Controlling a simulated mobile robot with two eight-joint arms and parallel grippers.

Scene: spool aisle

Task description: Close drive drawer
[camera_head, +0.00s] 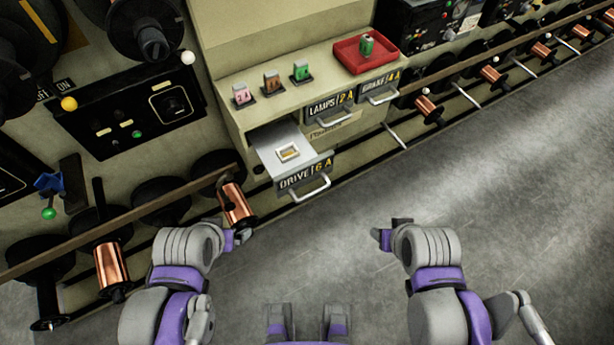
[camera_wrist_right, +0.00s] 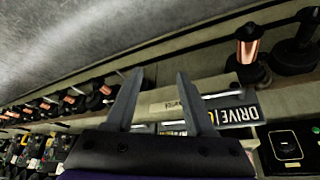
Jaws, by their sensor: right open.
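The drive drawer (camera_head: 318,172) is pulled out of the beige cabinet, with its grey front, handle and "DRIVE 6 A" label showing. A small pale holder with a yellowish insert (camera_head: 288,152) lies inside it. The drawer's label also shows in the right wrist view (camera_wrist_right: 232,111), upside down and partly behind a finger. My right gripper (camera_head: 380,237) is right of and nearer than the drawer, apart from it. In the right wrist view its fingers (camera_wrist_right: 160,76) are spread with nothing between them. My left gripper (camera_head: 243,236) is lower left of the drawer, its fingers hard to make out.
The lamps drawer (camera_head: 330,108) and brake drawer (camera_head: 380,90) look shut. Several small coloured fuses (camera_head: 271,83) and a red tray (camera_head: 366,55) with a green piece sit on the ledge above. Copper spools (camera_head: 236,205) line the rail. The grey floor (camera_head: 480,200) is clear at right.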

